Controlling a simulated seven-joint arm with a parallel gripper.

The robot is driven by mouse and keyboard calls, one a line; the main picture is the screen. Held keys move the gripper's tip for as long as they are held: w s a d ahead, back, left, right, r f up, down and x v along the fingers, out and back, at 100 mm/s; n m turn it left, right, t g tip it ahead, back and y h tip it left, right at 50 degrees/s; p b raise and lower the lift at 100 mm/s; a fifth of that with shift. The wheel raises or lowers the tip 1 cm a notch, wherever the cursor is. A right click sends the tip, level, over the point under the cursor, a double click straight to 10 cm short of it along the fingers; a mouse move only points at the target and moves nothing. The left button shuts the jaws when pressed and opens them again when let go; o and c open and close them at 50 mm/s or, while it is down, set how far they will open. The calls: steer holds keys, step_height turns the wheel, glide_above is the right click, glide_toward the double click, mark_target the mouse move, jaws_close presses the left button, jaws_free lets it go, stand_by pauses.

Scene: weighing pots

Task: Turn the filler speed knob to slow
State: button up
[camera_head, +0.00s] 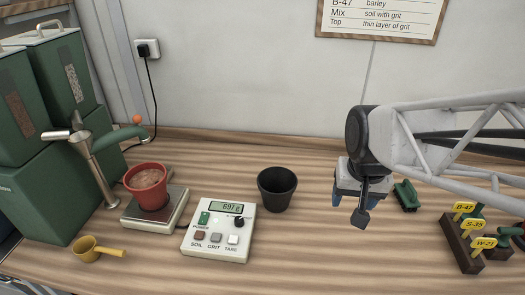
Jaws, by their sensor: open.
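A white control box (217,244) stands on the bench left of centre. Its small black knob (239,222) sits at the right, below a display (230,207) that seems to read 697 g. The knob's pointer direction is too small to tell. A green power switch (204,218) and the soil, grit and tare buttons are on the same face. My gripper (361,200) is open and empty above the bench, well to the right of the box and touching nothing I can see.
An empty black pot (276,189) stands between box and gripper. A yellow scoop (91,250) lies left. A green brush (406,195) and labelled rack (462,246) are right.

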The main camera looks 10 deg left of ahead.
steer(key=w+a+f+g, duration=0.1)
steer(key=w+a+f, duration=0.6)
steer(key=w+a, duration=0.4)
steer(key=g, duration=0.1)
glide_above(239, 219)
steer(key=f, duration=1.3)
steer(key=shift+d+f, duration=0.15)
steer(key=shift+d, duration=0.2)
steer(key=shift+a+f, duration=0.3)
steer(key=shift+a, duration=0.1)
steer(key=shift+f, duration=0.15)
steer(key=shift+f, duration=3.75)
